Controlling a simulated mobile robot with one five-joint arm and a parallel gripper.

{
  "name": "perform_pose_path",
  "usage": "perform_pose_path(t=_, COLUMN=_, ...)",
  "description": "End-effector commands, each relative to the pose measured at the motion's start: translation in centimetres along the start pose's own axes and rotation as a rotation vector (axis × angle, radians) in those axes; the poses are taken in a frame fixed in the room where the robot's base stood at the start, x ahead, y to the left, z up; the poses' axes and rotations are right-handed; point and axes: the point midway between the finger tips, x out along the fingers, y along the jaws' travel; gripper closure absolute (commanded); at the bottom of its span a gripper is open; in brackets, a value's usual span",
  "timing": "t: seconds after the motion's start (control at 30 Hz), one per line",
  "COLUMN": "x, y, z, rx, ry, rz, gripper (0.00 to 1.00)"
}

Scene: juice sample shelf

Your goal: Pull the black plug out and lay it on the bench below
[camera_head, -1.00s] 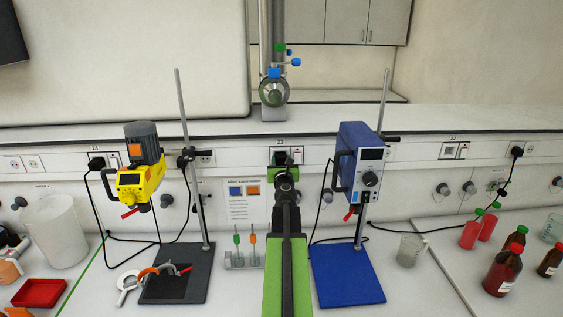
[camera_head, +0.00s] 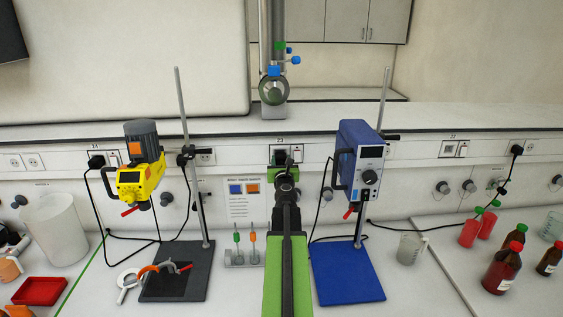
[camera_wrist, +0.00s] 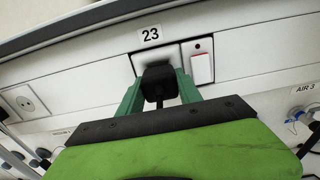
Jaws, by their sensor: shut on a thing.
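The black plug (camera_wrist: 158,82) sits at the socket under the label "23" in the wrist view. The two green fingers of my gripper (camera_wrist: 160,92) are shut on it, one on each side. Its cable runs down from it toward my gripper's body. I cannot tell whether the plug is fully seated in the socket. In the head view my gripper (camera_head: 281,158) reaches the wall panel at socket 23, and my own arm hides most of the plug. The bench (camera_head: 330,232) lies below, with both stirrer stands on it.
A yellow stirrer (camera_head: 138,183) on a dark stand is left of my arm. A blue stirrer (camera_head: 358,150) on a blue base (camera_head: 347,275) is right. A small rack (camera_head: 236,260) with green and orange tools stands close left. A beaker (camera_head: 409,248) and red bottles are further right.

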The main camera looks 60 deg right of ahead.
Motion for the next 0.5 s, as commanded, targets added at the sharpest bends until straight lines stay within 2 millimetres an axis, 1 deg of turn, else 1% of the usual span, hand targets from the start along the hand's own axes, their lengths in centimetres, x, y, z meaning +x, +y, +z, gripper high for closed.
perform_pose_path(t=0.5, x=-2.2, y=0.0, z=0.0, rx=0.000, ry=0.000, rz=0.000, gripper=1.00)
